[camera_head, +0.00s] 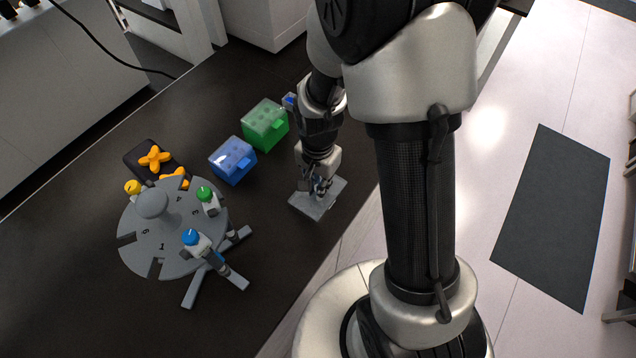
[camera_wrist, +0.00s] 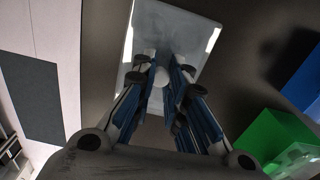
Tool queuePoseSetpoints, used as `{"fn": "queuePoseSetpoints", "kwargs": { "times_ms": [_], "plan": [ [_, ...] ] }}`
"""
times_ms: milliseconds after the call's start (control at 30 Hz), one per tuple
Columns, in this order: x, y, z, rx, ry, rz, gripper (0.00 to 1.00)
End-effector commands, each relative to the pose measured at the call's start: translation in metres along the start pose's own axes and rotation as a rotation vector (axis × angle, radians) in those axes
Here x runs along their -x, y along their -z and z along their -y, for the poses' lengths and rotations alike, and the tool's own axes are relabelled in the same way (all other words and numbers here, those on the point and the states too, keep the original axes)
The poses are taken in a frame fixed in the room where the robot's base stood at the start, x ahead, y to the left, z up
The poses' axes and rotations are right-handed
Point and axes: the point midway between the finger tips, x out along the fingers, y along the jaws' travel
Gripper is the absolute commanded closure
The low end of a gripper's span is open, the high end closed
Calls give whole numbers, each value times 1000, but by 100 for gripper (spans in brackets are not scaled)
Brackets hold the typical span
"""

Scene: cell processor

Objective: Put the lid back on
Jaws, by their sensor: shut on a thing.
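The lid, a flat grey rectangular plate (camera_head: 306,205), is under my gripper (camera_head: 320,186) near the right edge of the dark table. In the wrist view the plate (camera_wrist: 180,28) lies beyond my fingers, with a pale round knob (camera_wrist: 162,77) between them. My gripper is shut on this knob. My fingers hide part of the plate. I cannot tell whether the plate touches the table or hangs just above it.
A round grey carousel (camera_head: 150,235) with numbered slots holds yellow-, green- and blue-capped vials at left. A blue box (camera_head: 232,160) and a green box (camera_head: 265,125) stand between. A dark block with an orange knob (camera_head: 154,157) sits behind the carousel. The front table is clear.

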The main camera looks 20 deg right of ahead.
Motion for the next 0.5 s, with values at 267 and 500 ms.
{"fn": "queuePoseSetpoints", "kwargs": {
  "times_ms": [267,500],
  "plan": [
    [-7,0,0,0,0,0,100],
    [-8,0,0,0,0,0,85]
  ]
}}
